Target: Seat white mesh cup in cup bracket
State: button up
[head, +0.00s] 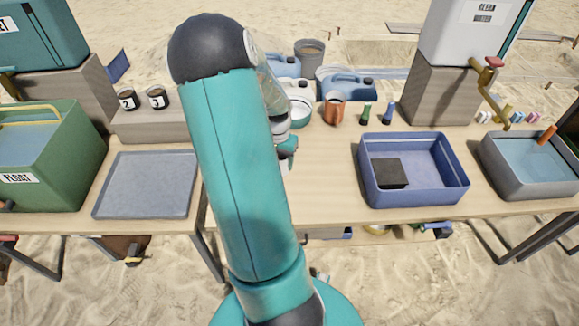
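My gripper (288,152) shows in the head view just right of my large teal arm, above the middle of the table. It is small and partly hidden by the arm, so I cannot tell whether its fingers are open or hold anything. A white round vessel with a teal lower band (299,108) stands behind the gripper, partly covered by the arm. I cannot tell whether it is the white mesh cup. I cannot make out a cup bracket; my arm hides part of the table.
A copper-coloured pot (334,110) and small green (366,114) and blue (388,113) bottles stand at the back. A blue tub (440,195) holds a dark block; a grey water basin (500,172) is at right. A grey tray (146,205) and green FLOAT tank (68,180) are left.

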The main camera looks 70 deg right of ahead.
jog(key=d+f, duration=0.2)
jog(key=s+d+f, duration=0.1)
jog(key=d+f, duration=0.3)
jog(key=shift+s+d+f, duration=0.15)
jog(key=shift+s+d, duration=0.05)
jog(key=shift+s, duration=0.15)
jog(key=shift+d+f, duration=0.15)
jog(key=shift+f, duration=1.55)
jog(key=shift+f, duration=0.1)
jog(key=o, duration=1)
jog(key=shift+c, duration=0.2)
notch_tip(320, 180, up, 12)
